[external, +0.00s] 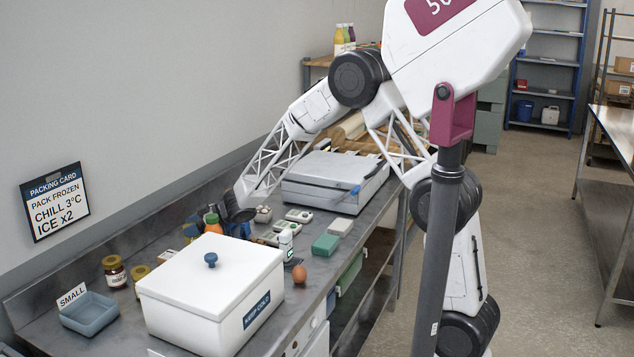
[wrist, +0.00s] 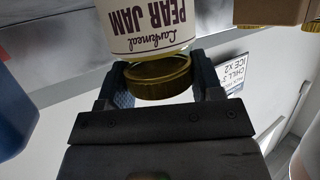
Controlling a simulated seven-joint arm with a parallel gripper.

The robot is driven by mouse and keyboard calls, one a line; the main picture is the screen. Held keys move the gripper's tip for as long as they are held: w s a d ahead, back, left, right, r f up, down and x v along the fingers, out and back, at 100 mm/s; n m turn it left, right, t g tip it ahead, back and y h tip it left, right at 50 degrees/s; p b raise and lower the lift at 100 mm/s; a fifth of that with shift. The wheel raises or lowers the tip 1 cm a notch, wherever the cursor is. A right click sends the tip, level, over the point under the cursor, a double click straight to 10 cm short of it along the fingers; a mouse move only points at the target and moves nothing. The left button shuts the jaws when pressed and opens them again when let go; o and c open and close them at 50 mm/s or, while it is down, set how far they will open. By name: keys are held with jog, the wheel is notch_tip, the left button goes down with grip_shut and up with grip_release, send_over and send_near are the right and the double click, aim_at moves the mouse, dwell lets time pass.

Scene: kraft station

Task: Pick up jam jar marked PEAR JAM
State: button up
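The jam jar marked PEAR JAM (wrist: 148,25) fills the top of the wrist view, with a cream label that reads upside down and a gold lid (wrist: 160,80). My gripper (wrist: 162,82) has one finger on each side of the lid. The fingers are very close to the lid's edges; I cannot tell whether they press on it. In the external view my gripper (external: 236,215) is low over the back of the bench, by a group of bottles and jars. I cannot make out the pear jar there.
A white lidded box (external: 210,300) is in front. A red jar with a gold lid (external: 115,272) and a blue tray (external: 89,315) are at left. A flat grey-white case (external: 335,180) lies to the right.

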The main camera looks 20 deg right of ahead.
jog(key=c, duration=0.4)
jog(key=shift+r, duration=5.05)
